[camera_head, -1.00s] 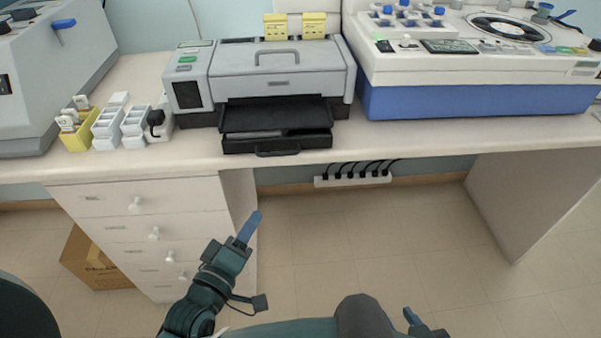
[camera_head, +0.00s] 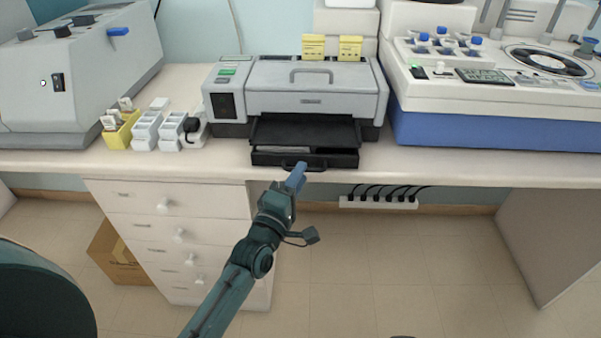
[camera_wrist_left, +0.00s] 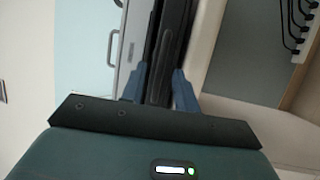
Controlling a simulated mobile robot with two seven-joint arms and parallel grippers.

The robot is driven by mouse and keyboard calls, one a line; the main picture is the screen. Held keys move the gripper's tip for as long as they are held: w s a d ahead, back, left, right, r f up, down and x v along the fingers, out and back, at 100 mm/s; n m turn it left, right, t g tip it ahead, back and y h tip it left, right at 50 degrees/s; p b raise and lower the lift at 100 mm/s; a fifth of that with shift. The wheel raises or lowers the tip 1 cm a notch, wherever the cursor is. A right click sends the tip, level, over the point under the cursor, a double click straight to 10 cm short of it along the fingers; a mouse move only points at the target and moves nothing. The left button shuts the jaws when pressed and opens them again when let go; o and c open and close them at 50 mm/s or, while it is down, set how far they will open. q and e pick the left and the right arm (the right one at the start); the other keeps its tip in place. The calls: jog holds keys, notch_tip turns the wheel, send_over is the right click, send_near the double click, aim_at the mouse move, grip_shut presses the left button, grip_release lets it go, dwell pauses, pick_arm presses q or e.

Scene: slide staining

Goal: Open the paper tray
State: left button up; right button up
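The printer (camera_head: 310,95) stands on the counter, grey with a black front. Its black paper tray (camera_head: 340,160) is at the bottom front, with a handle on its front face, partly hidden by my gripper in the head view. My left gripper (camera_head: 299,170) is in front of the tray handle. In the left wrist view its two blue fingers (camera_wrist_left: 159,78) are apart, with the black tray front (camera_wrist_left: 165,55) showing between and beyond them. I cannot tell whether they touch the handle. My right gripper is not in view.
White drawers (camera_head: 170,215) stand below the counter (camera_head: 440,165). Slide racks (camera_head: 160,128) are left of the printer, and a large white and blue machine (camera_head: 490,130) is at its right. A power strip (camera_head: 378,202) lies under the counter. The floor in front is clear.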

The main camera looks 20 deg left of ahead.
pick_arm(q)
jog(key=shift+w+r, duration=0.1)
jog(key=shift+w, duration=0.55)
jog(key=shift+c, duration=0.5)
grip_shut()
jog(key=shift+d, duration=0.1)
